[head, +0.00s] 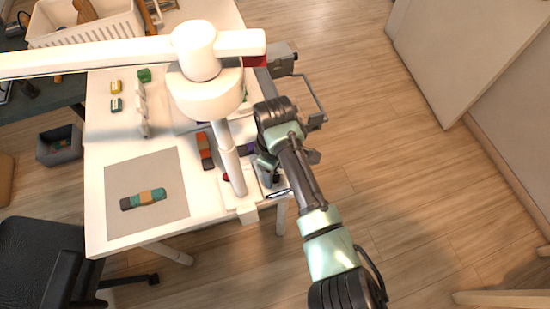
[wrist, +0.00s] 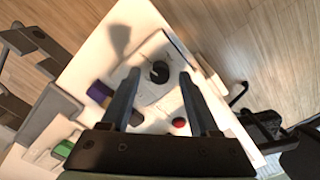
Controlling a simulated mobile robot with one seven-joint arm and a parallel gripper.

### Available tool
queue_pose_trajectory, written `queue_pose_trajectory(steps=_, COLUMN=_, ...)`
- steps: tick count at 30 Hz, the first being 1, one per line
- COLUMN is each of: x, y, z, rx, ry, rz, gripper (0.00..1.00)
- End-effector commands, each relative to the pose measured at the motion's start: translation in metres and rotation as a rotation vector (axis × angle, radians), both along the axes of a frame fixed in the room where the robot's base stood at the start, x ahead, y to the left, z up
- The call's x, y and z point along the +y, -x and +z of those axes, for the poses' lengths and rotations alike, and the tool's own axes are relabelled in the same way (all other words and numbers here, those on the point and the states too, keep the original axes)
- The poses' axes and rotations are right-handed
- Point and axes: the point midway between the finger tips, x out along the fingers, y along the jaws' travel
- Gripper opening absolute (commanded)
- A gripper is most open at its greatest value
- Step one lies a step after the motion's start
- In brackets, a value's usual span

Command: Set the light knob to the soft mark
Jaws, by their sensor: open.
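The light knob (wrist: 159,72) is a dark round knob on a pale panel (wrist: 150,95) in the wrist view. Faint marks surround it, too small to read, so I cannot tell its setting. My gripper (wrist: 158,77) is open, with one finger on each side of the knob in that view. I cannot tell whether the fingers touch it or are above it. In the head view my gripper (head: 268,172) is at the table's right front corner, and the knob is hidden there by my arm.
A red button (wrist: 179,122) sits near the knob. In the head view a white post (head: 230,160) stands close left of my gripper. A white basket (head: 90,30) stands at the back.

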Motion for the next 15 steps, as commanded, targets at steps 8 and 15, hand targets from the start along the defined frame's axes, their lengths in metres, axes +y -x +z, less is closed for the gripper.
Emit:
queue_pose_trajectory(steps=8, x=0.000, y=-0.002, z=0.059, rx=-0.007, ry=0.000, rz=0.000, gripper=0.62)
queue_pose_trajectory(steps=15, x=0.000, y=-0.001, z=0.103, rx=-0.005, ry=0.001, rz=0.000, gripper=0.62)
